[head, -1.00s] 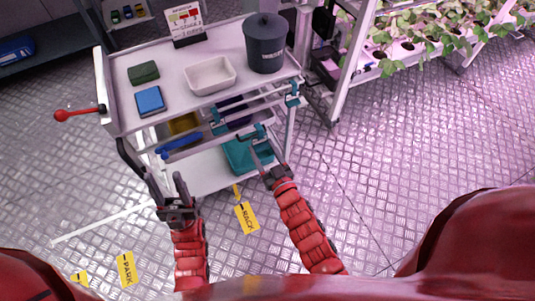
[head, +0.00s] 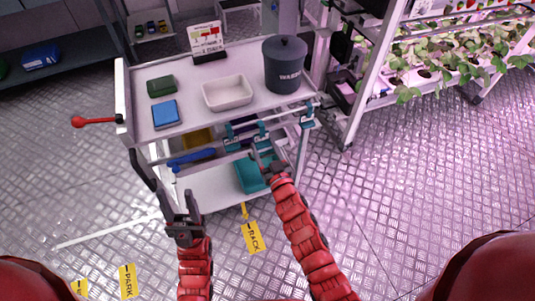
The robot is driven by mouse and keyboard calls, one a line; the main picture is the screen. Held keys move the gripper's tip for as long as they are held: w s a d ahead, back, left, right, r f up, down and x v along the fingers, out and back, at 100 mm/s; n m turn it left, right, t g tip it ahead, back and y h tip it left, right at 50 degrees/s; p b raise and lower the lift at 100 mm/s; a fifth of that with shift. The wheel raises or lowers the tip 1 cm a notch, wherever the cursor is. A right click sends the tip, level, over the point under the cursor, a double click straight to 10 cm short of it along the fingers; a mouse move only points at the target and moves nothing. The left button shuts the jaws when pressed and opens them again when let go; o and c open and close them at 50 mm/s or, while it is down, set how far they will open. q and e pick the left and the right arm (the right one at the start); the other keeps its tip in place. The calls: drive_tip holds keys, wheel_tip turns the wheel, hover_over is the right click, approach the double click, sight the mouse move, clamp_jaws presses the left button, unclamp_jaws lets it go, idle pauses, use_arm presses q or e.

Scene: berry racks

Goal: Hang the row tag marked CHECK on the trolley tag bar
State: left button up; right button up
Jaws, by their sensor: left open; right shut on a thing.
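The trolley (head: 138,112) stands ahead, with a pale bar (head: 285,121) along its front right side. Teal hangers are on the bar, one at its left part (head: 232,141) and one at its right end (head: 307,116). My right gripper (head: 265,162) is shut on a teal piece (head: 262,136), apparently a tag, at the bar between those hangers. I cannot read the word CHECK on it, and cannot tell whether it touches the bar. My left gripper (head: 180,205) is open and empty in front of the trolley's left part.
The trolley top holds a white tray (head: 227,103), a dark lidded bin (head: 284,78), blue (head: 166,114) and green (head: 161,86) blocks and a sign (head: 206,40). A teal bin (head: 250,176) sits below. A plant rack (head: 375,70) stands right; the right floor is clear.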

drive_tip(key=shift+b+x, duration=0.45)
drive_tip(key=shift+x, duration=1.45)
drive_tip(key=shift+f+b, duration=0.55)
drive_tip(key=shift+f, duration=0.25)
drive_tip(key=o, duration=1.3)
drive_tip(key=shift+o, duration=0.2)
drive_tip(key=b, duration=0.1)
approach(262, 142)
drive_tip(key=s+d+f, duration=0.2)
drive_tip(key=s, duration=0.3)
drive_tip(key=shift+s+a, duration=0.15)
